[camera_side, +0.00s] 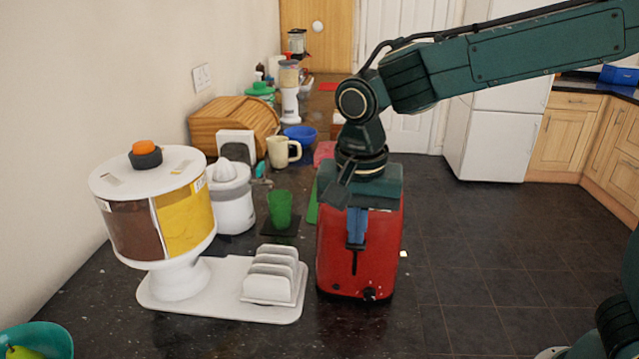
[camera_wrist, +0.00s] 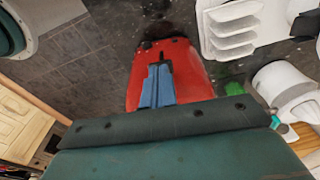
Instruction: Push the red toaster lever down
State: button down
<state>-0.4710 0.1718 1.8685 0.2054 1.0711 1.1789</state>
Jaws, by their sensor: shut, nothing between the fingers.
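The red toaster (camera_side: 385,245) stands upright on the dark counter near its right edge. Its narrow end, with a dark vertical slot (camera_side: 354,263) and a small dark knob (camera_side: 370,293) low down, faces the side camera. My gripper (camera_side: 356,243) points down with its blue fingers shut and empty, in front of the upper part of that end, over the slot line. Whether the fingers touch the toaster I cannot tell. The lever is not clearly visible; the fingers may hide it. The wrist view shows the shut fingers (camera_wrist: 157,88) over the red toaster (camera_wrist: 192,75).
Left of the toaster are a white toast rack (camera_side: 272,276) on a board, a round dispenser (camera_side: 160,205), a green cup (camera_side: 280,209) and a white juicer (camera_side: 231,195). A teal bowl (camera_side: 40,337) sits at the front left. Right of the counter is open floor.

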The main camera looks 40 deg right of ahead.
aim_at(355, 251)
jog(key=shift+f, duration=0.1)
dwell(0.3)
jog(key=shift+f, duration=3.2)
jog(key=shift+s+a+r, duration=0.3)
jog(key=shift+s+a, duration=0.2)
jog(key=shift+a, duration=0.1)
jog(key=shift+s+a+r, duration=0.3)
jog(key=shift+s+a, duration=0.15)
jog(key=shift+a, duration=0.15)
jog(key=shift+r, duration=0.1)
notch_tip(355, 251, up, 14)
jog(key=a, duration=0.1)
jog(key=shift+s+f, duration=0.25)
jog(key=shift+s, duration=0.2)
jog(key=shift+d, duration=0.1)
